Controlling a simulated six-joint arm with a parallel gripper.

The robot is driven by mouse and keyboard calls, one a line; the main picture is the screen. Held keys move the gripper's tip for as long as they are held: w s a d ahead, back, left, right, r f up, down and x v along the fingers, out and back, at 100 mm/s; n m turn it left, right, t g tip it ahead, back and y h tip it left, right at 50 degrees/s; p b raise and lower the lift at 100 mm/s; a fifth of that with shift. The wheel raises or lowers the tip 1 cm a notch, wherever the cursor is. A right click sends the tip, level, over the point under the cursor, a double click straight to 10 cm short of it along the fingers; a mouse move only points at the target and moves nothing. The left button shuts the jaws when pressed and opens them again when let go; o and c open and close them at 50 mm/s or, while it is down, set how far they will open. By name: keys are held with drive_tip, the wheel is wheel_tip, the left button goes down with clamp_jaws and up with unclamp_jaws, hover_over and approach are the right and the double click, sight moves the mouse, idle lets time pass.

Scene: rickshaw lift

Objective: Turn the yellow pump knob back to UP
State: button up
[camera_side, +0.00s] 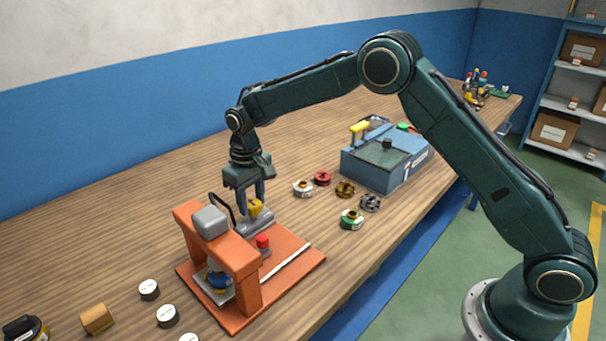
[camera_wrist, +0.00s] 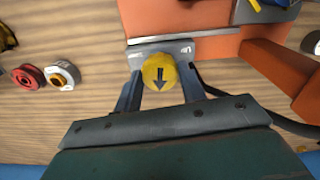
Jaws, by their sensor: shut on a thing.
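The yellow pump knob (camera_wrist: 158,70) is round, with a dark arrow on its face. In the wrist view the arrow points down the picture, away from the grey plate edge (camera_wrist: 200,45) that carries small lettering, which looks like UP. My gripper (camera_wrist: 160,80) is shut on the knob, one finger on each side. In the side view the knob (camera_side: 255,208) shows as a small yellow piece between my fingers, on the grey pump body (camera_side: 256,224). My gripper points straight down there, and the fingers partly hide the knob.
The orange frame (camera_side: 255,287) with a grey block (camera_side: 210,222) on top stands close to the left of my gripper. A red button (camera_side: 263,243) is in front. A black hose (camera_wrist: 215,92) runs beside my right finger. Several coloured rings and a blue box (camera_side: 375,175) lie to the right.

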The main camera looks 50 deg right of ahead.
drive_tip(key=n, duration=0.5)
drive_tip(key=shift+r+n, duration=0.1)
drive_tip(key=shift+n, duration=0.3)
drive_tip(key=n, duration=1.4)
drive_tip(key=o, duration=1)
drive_tip(key=shift+c, duration=0.2)
